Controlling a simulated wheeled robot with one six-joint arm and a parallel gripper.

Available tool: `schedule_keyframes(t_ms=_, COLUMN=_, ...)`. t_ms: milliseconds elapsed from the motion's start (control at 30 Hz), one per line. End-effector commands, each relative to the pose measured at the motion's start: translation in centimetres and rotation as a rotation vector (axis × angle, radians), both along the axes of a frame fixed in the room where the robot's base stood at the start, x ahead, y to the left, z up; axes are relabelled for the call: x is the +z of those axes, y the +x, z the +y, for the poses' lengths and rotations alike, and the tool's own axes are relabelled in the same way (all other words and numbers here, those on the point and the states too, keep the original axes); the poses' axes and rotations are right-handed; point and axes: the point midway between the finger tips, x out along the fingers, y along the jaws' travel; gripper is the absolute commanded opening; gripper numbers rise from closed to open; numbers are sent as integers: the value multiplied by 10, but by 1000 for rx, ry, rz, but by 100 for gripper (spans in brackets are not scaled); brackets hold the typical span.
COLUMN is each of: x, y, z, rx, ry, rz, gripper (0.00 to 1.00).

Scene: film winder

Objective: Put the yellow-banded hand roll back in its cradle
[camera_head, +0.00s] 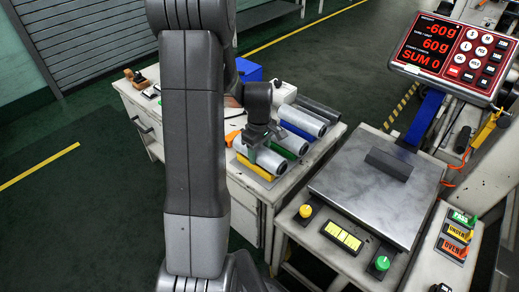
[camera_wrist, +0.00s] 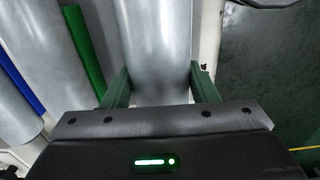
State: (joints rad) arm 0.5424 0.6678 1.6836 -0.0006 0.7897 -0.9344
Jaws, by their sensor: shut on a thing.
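My gripper (camera_head: 258,150) is shut on the grey hand roll (camera_wrist: 160,50), with one green finger on each side of it in the wrist view. In the head view this roll (camera_head: 271,162) is the nearest of the row on the bench, with a yellow strip (camera_head: 256,168) along its near side. It lies level, low at the rack. My gripper and arm partly cover it, and I cannot tell whether it rests fully in its cradle. The yellow strip does not show in the wrist view.
Beside it lie rolls with a green strip (camera_wrist: 85,45) and a blue strip (camera_wrist: 18,85). A dark bar (camera_head: 319,108) lies behind them. To the right stand a scale plate (camera_head: 365,205) with a dark block (camera_head: 389,164) and a red display (camera_head: 452,50). A blue box (camera_head: 248,70) is behind.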

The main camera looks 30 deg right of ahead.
Motion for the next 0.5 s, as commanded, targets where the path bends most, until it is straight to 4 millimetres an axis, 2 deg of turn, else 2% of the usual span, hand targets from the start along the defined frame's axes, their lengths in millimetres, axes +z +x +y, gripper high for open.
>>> schedule_keyframes(t_ms=167, x=1, y=0, z=0, rx=0, ry=-1, rz=0, gripper=17)
schedule_keyframes(t_ms=200, x=1, y=0, z=0, rx=0, ry=-1, rz=0, gripper=57)
schedule_keyframes(t_ms=300, x=1, y=0, z=0, rx=0, ry=-1, rz=0, gripper=77)
schedule_keyframes(t_ms=500, x=1, y=0, z=0, rx=0, ry=0, rz=0, gripper=79)
